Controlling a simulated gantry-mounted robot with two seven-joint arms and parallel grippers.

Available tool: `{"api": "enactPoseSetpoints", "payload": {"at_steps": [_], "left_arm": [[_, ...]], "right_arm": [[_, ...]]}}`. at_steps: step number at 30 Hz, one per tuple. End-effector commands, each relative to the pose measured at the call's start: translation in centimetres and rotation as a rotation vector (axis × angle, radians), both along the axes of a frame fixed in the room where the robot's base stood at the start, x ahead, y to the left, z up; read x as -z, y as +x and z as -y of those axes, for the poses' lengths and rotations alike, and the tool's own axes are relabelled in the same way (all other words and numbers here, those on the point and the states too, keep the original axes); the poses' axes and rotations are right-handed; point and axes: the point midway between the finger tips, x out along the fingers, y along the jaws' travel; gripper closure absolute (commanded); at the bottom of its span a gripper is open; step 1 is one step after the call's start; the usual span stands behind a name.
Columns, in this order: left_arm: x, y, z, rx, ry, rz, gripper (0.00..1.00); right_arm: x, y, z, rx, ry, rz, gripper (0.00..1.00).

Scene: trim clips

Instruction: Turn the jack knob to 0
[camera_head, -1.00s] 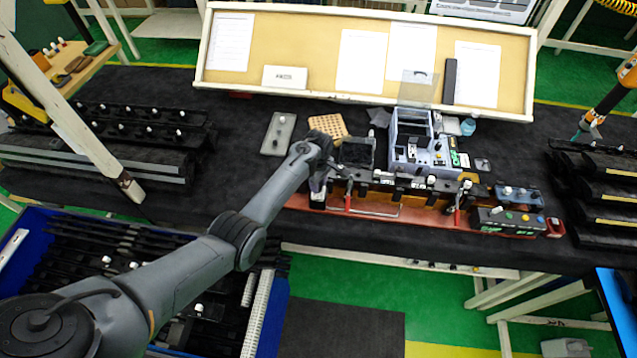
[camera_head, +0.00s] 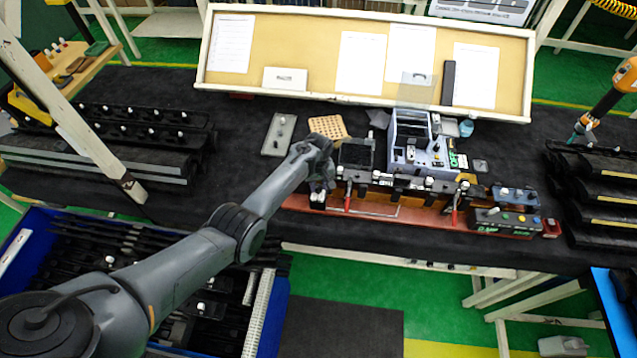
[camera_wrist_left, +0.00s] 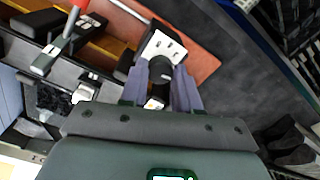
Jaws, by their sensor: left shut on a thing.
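The jack knob (camera_wrist_left: 160,68) is a dark round knob beside a white plate with small dark holes (camera_wrist_left: 165,46) in the left wrist view. My left gripper (camera_wrist_left: 167,74) has one finger on each side of the knob and is shut on it. In the head view my left gripper (camera_head: 321,186) is at the left end of the fixture on the bench, where my wrist hides most of the knob's place. The number the knob points to cannot be read. My right gripper is not in view.
A red-handled clamp (camera_head: 348,196) stands just right of my gripper, and another (camera_head: 455,210) farther right. A blue-grey machine (camera_head: 408,150) stands behind the fixture. A perforated tan block (camera_head: 328,127) and a grey plate (camera_head: 279,134) lie behind my wrist. Dark bench cloth (camera_head: 240,160) is clear to the left.

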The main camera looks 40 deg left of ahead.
Motion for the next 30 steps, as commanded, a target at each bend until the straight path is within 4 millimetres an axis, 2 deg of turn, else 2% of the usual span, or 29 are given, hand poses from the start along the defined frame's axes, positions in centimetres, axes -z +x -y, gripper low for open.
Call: {"api": "enactPoseSetpoints", "payload": {"at_steps": [14,30], "left_arm": [[0.01,-0.03,-0.01,0.454,0.000,-0.001,0.99],[0.08,-0.02,-0.03,0.967,0.001,-0.001,0.99]], "right_arm": [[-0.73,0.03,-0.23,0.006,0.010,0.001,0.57],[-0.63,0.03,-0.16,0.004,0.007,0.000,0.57]]}}
